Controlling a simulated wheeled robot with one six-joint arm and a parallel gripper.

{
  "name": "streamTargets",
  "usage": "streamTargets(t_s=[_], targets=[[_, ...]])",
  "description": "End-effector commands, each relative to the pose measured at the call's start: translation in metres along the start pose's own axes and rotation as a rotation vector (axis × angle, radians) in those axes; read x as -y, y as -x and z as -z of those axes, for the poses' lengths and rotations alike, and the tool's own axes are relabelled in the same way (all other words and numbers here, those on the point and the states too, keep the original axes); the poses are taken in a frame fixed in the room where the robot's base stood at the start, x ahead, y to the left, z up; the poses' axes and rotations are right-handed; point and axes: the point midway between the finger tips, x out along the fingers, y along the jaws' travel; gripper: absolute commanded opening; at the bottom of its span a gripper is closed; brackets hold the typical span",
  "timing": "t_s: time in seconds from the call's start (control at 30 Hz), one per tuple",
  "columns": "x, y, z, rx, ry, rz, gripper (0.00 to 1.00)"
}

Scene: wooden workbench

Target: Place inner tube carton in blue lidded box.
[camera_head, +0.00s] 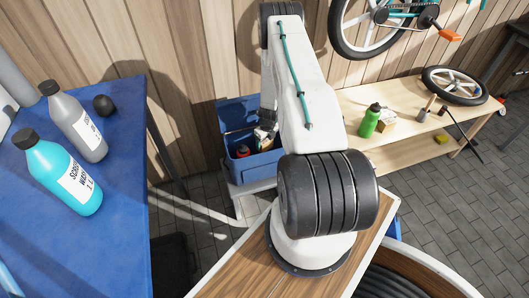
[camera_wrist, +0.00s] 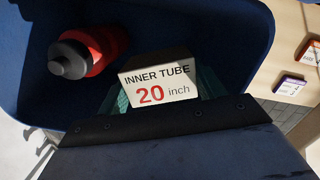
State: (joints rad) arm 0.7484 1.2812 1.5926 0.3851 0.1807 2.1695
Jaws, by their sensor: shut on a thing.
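The inner tube carton (camera_wrist: 160,90) has a white face lettered "INNER TUBE 20 inch". My gripper (camera_wrist: 163,84) is shut on it, with a teal finger on each side. In the head view the carton (camera_head: 262,137) is small and partly hidden by my arm. The blue lidded box (camera_head: 256,168) has its lid (camera_head: 238,112) open at the back. The carton is held at the box's opening, over the interior (camera_wrist: 35,90) in the wrist view. I cannot tell whether it touches the box's floor.
A red bottle with a black cap (camera_wrist: 100,45) lies in the box, left of the carton. A wooden bench (camera_head: 405,145) at right bears a green bottle (camera_head: 370,120) and a wheel (camera_head: 455,85). A blue table (camera_head: 85,235) with bottles stands at left.

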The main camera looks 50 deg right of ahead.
Motion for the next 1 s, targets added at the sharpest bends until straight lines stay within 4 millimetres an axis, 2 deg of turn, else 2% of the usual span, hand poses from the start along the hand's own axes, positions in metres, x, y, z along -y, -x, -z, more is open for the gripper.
streamTargets(t_s=[0.03, 0.1, 0.37, 0.57, 1.0], targets=[[0.0, -0.011, 0.002, -0.001, -0.001, -0.001, 0.37], [0.0, -0.021, 0.003, -0.001, 0.0, -0.001, 0.37], [0.0, -0.04, 0.005, 0.0, 0.0, -0.001, 0.37], [0.0, -0.068, 0.009, 0.0, 0.0, -0.001, 0.37], [0.0, -0.075, 0.009, 0.0, 0.0, 0.0, 0.37]])
